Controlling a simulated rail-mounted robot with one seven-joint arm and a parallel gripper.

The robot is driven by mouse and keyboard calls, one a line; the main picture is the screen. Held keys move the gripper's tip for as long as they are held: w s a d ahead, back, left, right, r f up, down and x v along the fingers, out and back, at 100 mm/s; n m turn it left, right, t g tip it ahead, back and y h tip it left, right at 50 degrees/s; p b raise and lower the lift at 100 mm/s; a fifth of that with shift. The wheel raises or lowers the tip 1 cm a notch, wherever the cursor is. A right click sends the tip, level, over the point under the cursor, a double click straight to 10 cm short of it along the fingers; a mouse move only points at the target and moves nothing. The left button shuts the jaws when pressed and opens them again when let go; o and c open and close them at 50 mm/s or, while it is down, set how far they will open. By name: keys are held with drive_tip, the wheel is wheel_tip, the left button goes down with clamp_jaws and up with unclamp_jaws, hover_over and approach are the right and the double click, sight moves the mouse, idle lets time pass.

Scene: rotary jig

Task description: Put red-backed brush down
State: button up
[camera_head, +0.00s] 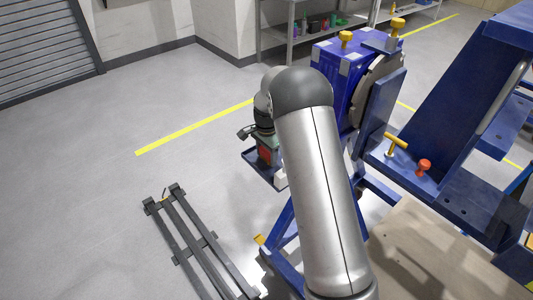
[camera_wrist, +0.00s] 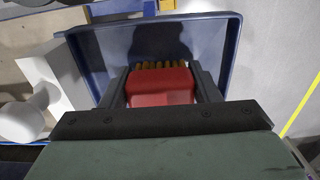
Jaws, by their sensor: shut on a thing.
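The red-backed brush (camera_wrist: 160,88) is between the two dark fingers of my gripper (camera_wrist: 162,82) in the wrist view. Its red back faces the camera and its tan bristles show at the far edge. My gripper is shut on it. Behind the brush is a blue tray (camera_wrist: 215,40) with a raised rim, and a dark shadow falls on its floor. In the head view the red of the brush (camera_head: 265,155) shows below my wrist, over the small blue tray (camera_head: 255,168) beside the jig. I cannot tell whether the bristles touch the tray floor.
A white block (camera_wrist: 55,75) and a white rounded part (camera_wrist: 25,118) stand left of the tray. The blue rotary jig (camera_head: 335,60) with yellow knobs is close on the right. A dark rail frame (camera_head: 190,235) lies on the floor at left; open floor surrounds it.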

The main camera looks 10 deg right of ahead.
drive_tip(key=shift+f, duration=0.1)
drive_tip(key=shift+f, duration=0.15)
drive_tip(key=o, duration=0.9)
wheel_tip(320, 180, up, 12)
drive_tip(key=shift+b, duration=0.5)
drive_tip(key=s+n, duration=0.4)
drive_tip(key=s, duration=0.8)
drive_tip(key=s+r+n, duration=0.1)
drive_tip(key=s+n, duration=0.3)
drive_tip(key=s, duration=0.9)
drive_tip(key=s+r+n, duration=0.1)
drive_tip(key=s+n, duration=0.3)
drive_tip(key=s, duration=0.8)
drive_tip(key=shift+s+a+r+n, duration=0.15)
drive_tip(key=shift+a+r+n, duration=0.15)
drive_tip(key=shift+n, duration=0.1)
